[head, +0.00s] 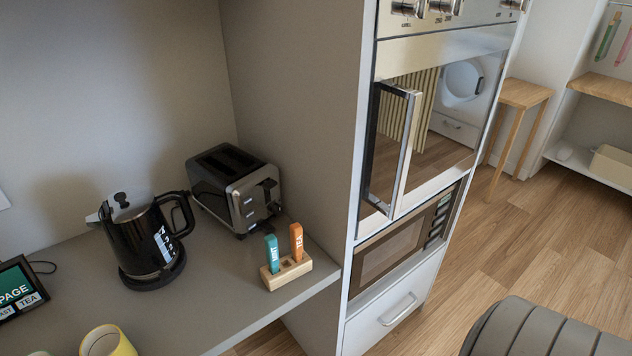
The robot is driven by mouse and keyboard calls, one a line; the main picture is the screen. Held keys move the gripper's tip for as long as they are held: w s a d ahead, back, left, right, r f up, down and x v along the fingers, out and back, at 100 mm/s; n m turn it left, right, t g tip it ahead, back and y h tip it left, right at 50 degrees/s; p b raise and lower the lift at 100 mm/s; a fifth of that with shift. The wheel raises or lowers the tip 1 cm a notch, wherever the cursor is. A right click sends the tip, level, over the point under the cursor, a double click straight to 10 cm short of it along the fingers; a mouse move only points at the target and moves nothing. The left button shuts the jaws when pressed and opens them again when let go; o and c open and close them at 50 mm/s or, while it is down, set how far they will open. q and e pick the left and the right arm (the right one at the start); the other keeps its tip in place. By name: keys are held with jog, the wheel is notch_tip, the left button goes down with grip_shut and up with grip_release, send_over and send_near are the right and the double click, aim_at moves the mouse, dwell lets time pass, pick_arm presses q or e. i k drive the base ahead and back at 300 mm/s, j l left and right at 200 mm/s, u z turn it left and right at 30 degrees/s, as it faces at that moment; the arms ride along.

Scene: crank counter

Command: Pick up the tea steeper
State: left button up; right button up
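The tea steeper (297,242) is an orange upright stick with white lettering that seems to read TEA. It stands in a small wooden block holder (287,274) near the counter's front right corner. A teal stick (272,253) with white lettering stands in the same block, just left of the orange one. The lower ends of both sticks are hidden in the block. Neither of my grippers shows in the head view.
A black kettle (143,243) and a toaster (222,180) stand on the grey counter (215,290). A yellow cup (106,343) and a small screen (19,287) are at left. A tall oven cabinet (362,175) rises right of the block. Bare counter lies between kettle and block.

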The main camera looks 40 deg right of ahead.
aim_at(295, 229)
jog(key=l+z, duration=0.1)
jog(key=z, duration=1)
jog(key=u, duration=2.2)
jog(key=l+z, duration=0.1)
jog(key=z, duration=2.1)
jog(key=l+u, duration=0.45)
jog(key=l, duration=0.65)
jog(key=l+u, duration=0.4)
jog(key=l, duration=0.7)
